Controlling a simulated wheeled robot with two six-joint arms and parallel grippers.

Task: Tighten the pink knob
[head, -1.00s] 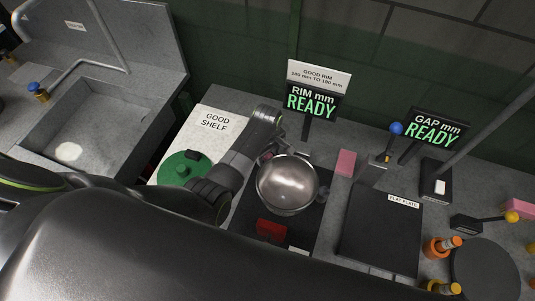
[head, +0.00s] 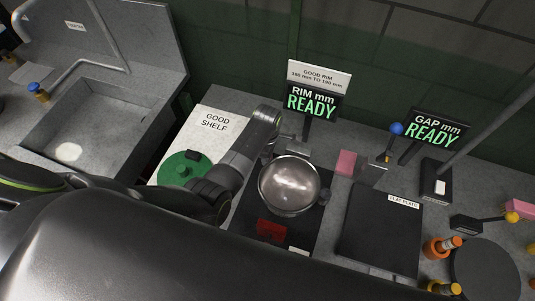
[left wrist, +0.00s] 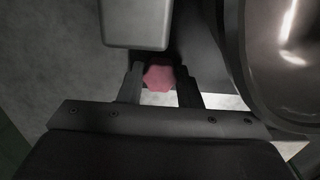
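The pink knob (left wrist: 159,74) is a small lobed knob in the middle of the left wrist view. My left gripper (left wrist: 160,72) has one finger on each side of it, and both fingers appear to touch it. In the head view my left arm reaches in from the left, beside the metal bowl (head: 289,186); its fingers and the knob are hidden there. The bowl also fills the right of the left wrist view (left wrist: 290,50). A grey block (left wrist: 136,22) stands just beyond the knob. My right gripper is not in view.
A green lid (head: 186,168) lies on the good shelf (head: 214,121), left of my arm. The dark flat plate (head: 375,235) to the right is bare. Two displays read READY. A sink (head: 95,125) is at the left.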

